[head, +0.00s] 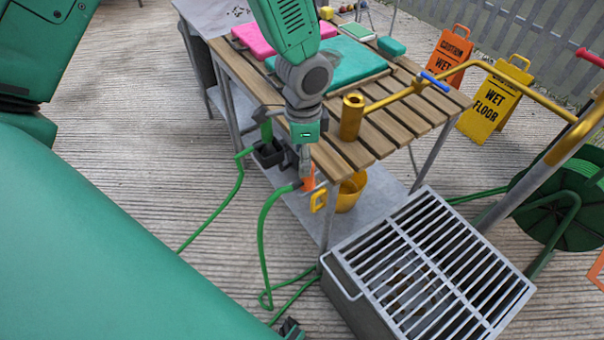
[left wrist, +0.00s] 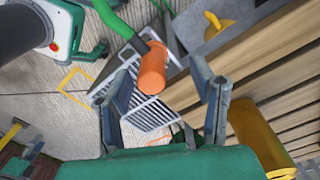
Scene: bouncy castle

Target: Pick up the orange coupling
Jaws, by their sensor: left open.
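The orange coupling (head: 309,183) is on the end of a green hose (head: 262,225), beside the front corner of the slatted wooden table. In the left wrist view the coupling (left wrist: 153,68) is tilted and appears between the spread fingers. My left gripper (head: 303,160) reaches down past the table edge, just above the coupling. The left wrist view shows the left gripper (left wrist: 168,82) open, with a gap on both sides of the coupling. Its depth relative to the fingertips is hard to tell. The gripper partly hides the coupling in the head view. My right gripper does not show.
The table (head: 385,125) carries a brass cylinder (head: 352,117) and pink and teal cushions. A yellow bucket (head: 351,190) stands on its lower shelf. A metal grate box (head: 425,265) stands at the front right. Wet-floor signs (head: 492,100) and a hose reel (head: 560,205) are at right.

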